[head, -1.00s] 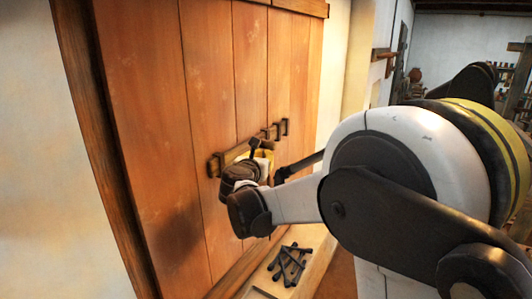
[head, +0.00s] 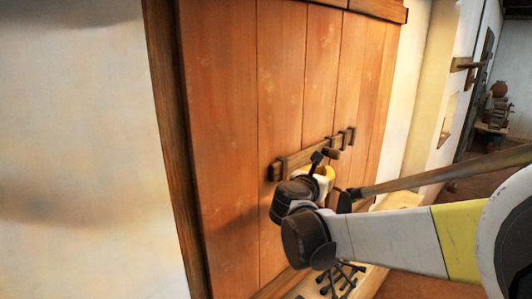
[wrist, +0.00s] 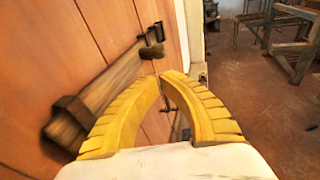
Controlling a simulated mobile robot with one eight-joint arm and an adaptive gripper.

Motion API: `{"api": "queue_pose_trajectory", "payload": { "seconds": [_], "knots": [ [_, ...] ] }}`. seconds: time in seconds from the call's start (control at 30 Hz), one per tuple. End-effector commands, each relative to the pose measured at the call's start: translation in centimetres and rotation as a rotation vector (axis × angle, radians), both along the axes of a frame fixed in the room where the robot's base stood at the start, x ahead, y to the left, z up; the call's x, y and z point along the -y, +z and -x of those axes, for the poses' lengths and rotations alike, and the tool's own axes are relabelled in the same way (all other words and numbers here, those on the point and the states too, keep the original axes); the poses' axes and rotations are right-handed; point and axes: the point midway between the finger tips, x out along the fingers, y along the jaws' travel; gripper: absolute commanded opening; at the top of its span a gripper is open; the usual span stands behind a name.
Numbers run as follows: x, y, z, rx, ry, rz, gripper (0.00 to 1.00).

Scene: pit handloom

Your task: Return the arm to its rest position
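My arm reaches in from the right in the head view, with my gripper (head: 326,172) close in front of a wooden door (head: 230,110). In the wrist view the two yellow ribbed fingers (wrist: 158,76) arch together with their tips meeting or nearly so. I see nothing held between them. A wooden bar (wrist: 110,85) with a dark knob (wrist: 152,51) lies along the door just beyond the fingers. The bar also shows in the head view (head: 300,157), partly hidden behind my wrist. I cannot tell whether the fingers touch it.
A pale plaster wall (head: 80,150) stands left of the door. Several dark rods (head: 342,280) lie on a ledge below my wrist. A wooden frame (wrist: 290,50) stands on the brown floor at the right, with open floor (wrist: 260,110) in front of it.

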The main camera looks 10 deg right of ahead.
Motion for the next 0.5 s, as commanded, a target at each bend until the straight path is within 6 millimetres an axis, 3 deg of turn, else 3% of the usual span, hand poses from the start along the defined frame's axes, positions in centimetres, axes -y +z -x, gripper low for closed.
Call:
{"api": "queue_pose_trajectory", "payload": {
  "seconds": [0.17, 0.27, 0.37, 0.5],
  "knots": [
    [1.5, -6.2, 5.5, 0.118, -0.118, -0.427, 0.00],
    [1.8, -11.9, 10.9, 0.237, -0.272, -0.834, 0.00],
    [0.9, -17.9, 16.4, 0.361, -0.477, -1.244, 0.00],
    [-1.9, -25.7, 23.4, 0.524, -0.819, -1.746, 0.00]
  ]
}}
